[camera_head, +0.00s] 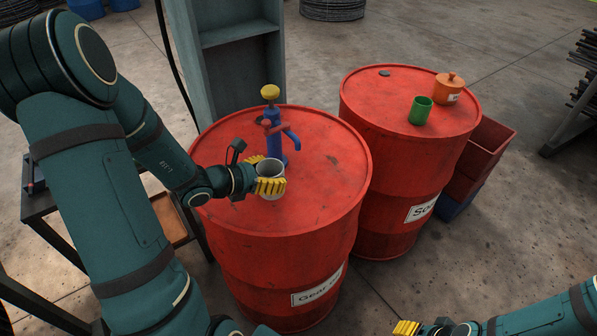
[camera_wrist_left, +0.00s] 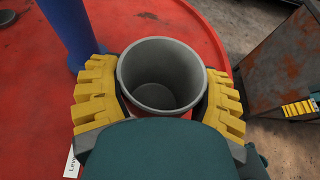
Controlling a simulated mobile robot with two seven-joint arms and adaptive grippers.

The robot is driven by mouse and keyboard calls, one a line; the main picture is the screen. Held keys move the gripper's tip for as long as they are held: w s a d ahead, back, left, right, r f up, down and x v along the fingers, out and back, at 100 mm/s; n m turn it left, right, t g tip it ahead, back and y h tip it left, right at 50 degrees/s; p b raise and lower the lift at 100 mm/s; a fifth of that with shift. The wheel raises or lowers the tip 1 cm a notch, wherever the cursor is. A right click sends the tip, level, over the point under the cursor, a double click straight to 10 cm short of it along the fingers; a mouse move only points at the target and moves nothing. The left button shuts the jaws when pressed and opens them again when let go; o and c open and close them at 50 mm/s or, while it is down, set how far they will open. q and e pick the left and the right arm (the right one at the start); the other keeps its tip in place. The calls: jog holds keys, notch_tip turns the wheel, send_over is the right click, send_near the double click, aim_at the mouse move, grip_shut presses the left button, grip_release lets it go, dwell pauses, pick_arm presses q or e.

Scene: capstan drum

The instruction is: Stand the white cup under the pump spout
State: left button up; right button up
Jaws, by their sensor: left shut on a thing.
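The white cup (camera_head: 271,168) looks pale grey and is upright and empty. My left gripper (camera_head: 266,174) is shut on it, with yellow fingers on either side of the cup wall; the wrist view shows the cup (camera_wrist_left: 160,72) between both fingers. The cup is over the top of the near red drum, at the front left of the blue pump (camera_head: 277,140). I cannot tell if its base touches the drum. The pump has a yellow knob, and its spout (camera_head: 293,138) points right, away from the cup. My right gripper (camera_head: 405,327) is partly visible at the bottom edge.
The near red drum (camera_head: 310,205) has free room on its right top. A second red drum (camera_head: 385,110) carries a green cup (camera_head: 421,110) and an orange lidded pot (camera_head: 449,88). A grey-green post (camera_head: 238,70) stands behind. Red bins (camera_head: 485,150) are at the right.

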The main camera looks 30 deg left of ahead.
pick_arm(q)
jog(key=w+d, duration=0.1)
jog(key=w, duration=0.1)
jog(key=w+d, duration=0.1)
jog(key=w, duration=0.2)
jog(key=w+d, duration=0.1)
jog(key=w, duration=0.1)
jog(key=shift+w+d+f, duration=0.1)
jog(key=shift+w, duration=0.25)
jog(key=shift+f+b, duration=0.6)
jog(key=shift+f, duration=1.1)
jog(key=shift+f, duration=0.15)
jog(key=o, duration=1.2)
jog(key=shift+o, duration=0.2)
